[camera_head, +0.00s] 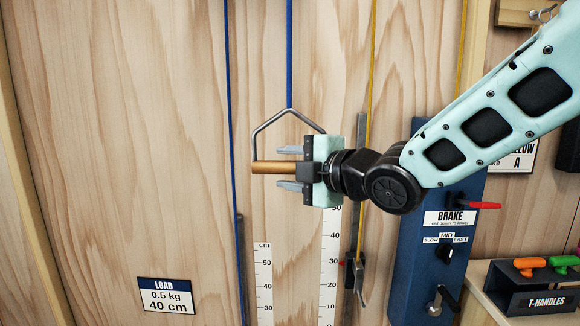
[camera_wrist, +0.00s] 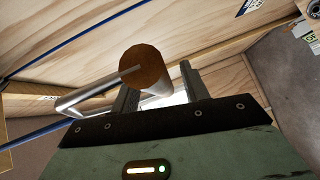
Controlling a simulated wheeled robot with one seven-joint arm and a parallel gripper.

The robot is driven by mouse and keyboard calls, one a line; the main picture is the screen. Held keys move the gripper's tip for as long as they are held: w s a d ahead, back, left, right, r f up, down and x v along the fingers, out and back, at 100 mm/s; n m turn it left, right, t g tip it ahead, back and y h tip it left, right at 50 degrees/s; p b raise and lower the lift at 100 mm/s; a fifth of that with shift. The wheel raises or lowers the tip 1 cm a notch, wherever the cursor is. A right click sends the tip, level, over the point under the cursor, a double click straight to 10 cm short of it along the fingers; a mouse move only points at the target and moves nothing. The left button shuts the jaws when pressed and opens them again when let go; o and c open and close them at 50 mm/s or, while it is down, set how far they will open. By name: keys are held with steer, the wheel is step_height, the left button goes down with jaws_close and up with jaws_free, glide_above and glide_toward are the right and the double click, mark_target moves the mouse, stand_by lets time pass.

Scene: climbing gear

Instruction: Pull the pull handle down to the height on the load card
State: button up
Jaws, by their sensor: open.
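The pull handle (camera_head: 268,167) is a brown bar under a bent grey metal frame, hanging from a blue rope (camera_head: 289,60). My gripper (camera_head: 289,168) is at the handle, with one finger above the bar and one below, apart from it. In the wrist view the bar's round brown end (camera_wrist: 146,67) shows near my open fingers (camera_wrist: 160,88). The load card (camera_head: 165,295) at lower left reads LOAD, 0.5 kg, 40 cm. A white cm scale (camera_head: 264,285) stands below the handle, with 50, 40 and 30 visible.
A second scale (camera_head: 330,265) stands right of it. A blue panel (camera_head: 432,250) carries a BRAKE label, a red lever (camera_head: 478,205) and a speed knob (camera_head: 445,253). A T-HANDLES rack (camera_head: 535,285) is at lower right. A second blue rope (camera_head: 231,120) runs left of the handle.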

jaws_close()
steer(key=shift+f, duration=0.1)
step_height(320, 180, down, 40)
steer(key=b, duration=4.1)
jaws_free()
steer(key=shift+d, duration=0.1)
